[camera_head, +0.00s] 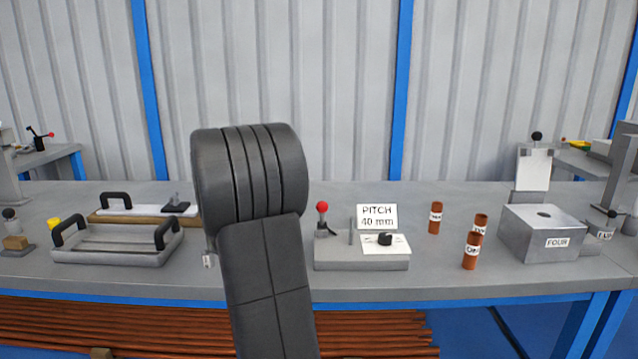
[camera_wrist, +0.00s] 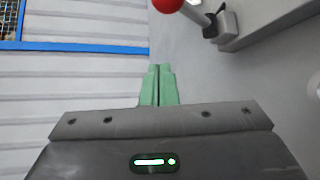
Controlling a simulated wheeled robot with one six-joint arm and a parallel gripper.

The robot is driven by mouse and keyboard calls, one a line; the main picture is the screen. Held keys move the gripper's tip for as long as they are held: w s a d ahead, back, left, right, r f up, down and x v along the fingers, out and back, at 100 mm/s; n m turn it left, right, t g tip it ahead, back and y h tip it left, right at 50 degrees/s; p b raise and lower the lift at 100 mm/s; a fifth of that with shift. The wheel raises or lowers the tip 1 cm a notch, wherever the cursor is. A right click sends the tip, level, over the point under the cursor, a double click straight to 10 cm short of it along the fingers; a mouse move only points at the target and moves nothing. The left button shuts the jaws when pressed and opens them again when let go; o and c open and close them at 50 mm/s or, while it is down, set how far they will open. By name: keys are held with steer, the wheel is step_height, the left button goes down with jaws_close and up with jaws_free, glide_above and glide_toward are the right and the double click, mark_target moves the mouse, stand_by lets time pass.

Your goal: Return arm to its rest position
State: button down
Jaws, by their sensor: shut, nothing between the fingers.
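My gripper (camera_wrist: 158,85) shows in the wrist view with its two green fingers together, shut and empty. A red ball knob (camera_wrist: 168,4) lies just beyond the fingertips at the top of that view, apart from them as far as I can see. In the head view my dark arm rises in the middle and hides part of the bench (camera_head: 330,290). The gripper itself is not visible there. The red knob tops a lever on a grey fixture (camera_head: 335,258) with a "PITCH 40 mm" card (camera_head: 377,217), right of my arm.
Several brown labelled cylinders (camera_head: 435,218) stand right of the fixture. A grey block marked FOUR (camera_head: 540,235) is farther right. A grey tray with black handles (camera_head: 115,245) sits on the left, near a yellow piece (camera_head: 54,223). Brown rods (camera_head: 120,328) lie below the bench.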

steer(key=s+a+f+t+b, duration=0.1)
steer(key=s+a+b, duration=0.35)
steer(key=s, duration=0.25)
steer(key=w+d+g+p, duration=0.1)
steer(key=w+d+p, duration=0.1)
steer(key=w+p, duration=0.2)
steer(key=w+d+f+n+g+p, duration=0.1)
steer(key=w+d+p, duration=0.1)
steer(key=w+p, duration=0.3)
steer(key=w+d+f+g+p, duration=0.1)
steer(key=w+d+p, duration=0.1)
steer(key=w+p, duration=0.3)
steer(key=shift+d+f+n+y+p, duration=0.1)
steer(key=shift+d+n+y+p, duration=0.2)
steer(key=shift+p, duration=1.25)
steer(key=v, duration=0.6)
steer(key=shift+a, duration=0.35)
steer(key=shift+s+r, duration=0.15)
steer(key=shift+r, duration=0.05)
